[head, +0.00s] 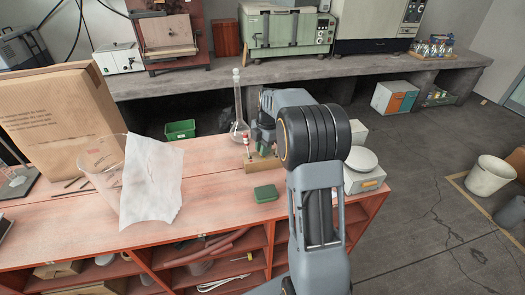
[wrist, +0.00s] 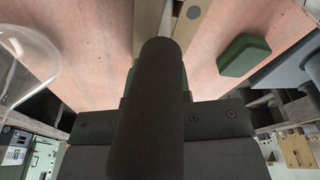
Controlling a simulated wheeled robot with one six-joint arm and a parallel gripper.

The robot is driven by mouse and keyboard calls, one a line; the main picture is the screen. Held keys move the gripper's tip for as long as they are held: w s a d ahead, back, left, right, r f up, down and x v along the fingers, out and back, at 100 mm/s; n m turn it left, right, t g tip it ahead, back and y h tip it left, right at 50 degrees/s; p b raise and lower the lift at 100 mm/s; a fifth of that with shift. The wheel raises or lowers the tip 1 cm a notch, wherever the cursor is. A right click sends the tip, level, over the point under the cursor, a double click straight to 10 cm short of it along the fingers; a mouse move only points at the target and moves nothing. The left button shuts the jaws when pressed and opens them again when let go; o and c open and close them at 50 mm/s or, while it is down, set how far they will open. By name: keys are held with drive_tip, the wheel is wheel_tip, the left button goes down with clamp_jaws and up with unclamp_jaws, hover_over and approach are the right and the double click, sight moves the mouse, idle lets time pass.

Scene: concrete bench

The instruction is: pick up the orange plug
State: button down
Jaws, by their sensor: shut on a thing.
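My gripper (head: 263,146) is at the wooden block (head: 262,163) on the reddish bench top, beside the tall glass flask. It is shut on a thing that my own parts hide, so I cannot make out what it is. I see no plainly orange plug in either view. A thin upright piece with a red and white top (head: 247,143) stands at the left end of the block. In the wrist view a dark rounded shape fills the middle, and part of the wooden block (wrist: 193,18) shows at the top, with a round mark on it.
A green box (head: 265,193) lies in front of the block; it also shows in the wrist view (wrist: 243,55). The flask (head: 238,115) stands close behind. A white sheet (head: 150,185) and a paper bag (head: 62,115) are at left, a scale (head: 362,165) at right.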

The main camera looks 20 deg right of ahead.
wheel_tip(320, 180, up, 3)
drive_tip(key=shift+s+f, duration=0.1)
drive_tip(key=shift+f, duration=0.05)
drive_tip(key=s+r, duration=1.2)
drive_tip(key=s, duration=0.1)
drive_tip(key=shift+s+r+p, duration=0.25)
drive_tip(key=shift+s+p, duration=0.1)
drive_tip(key=shift+s, duration=0.05)
drive_tip(key=shift+f, duration=0.1)
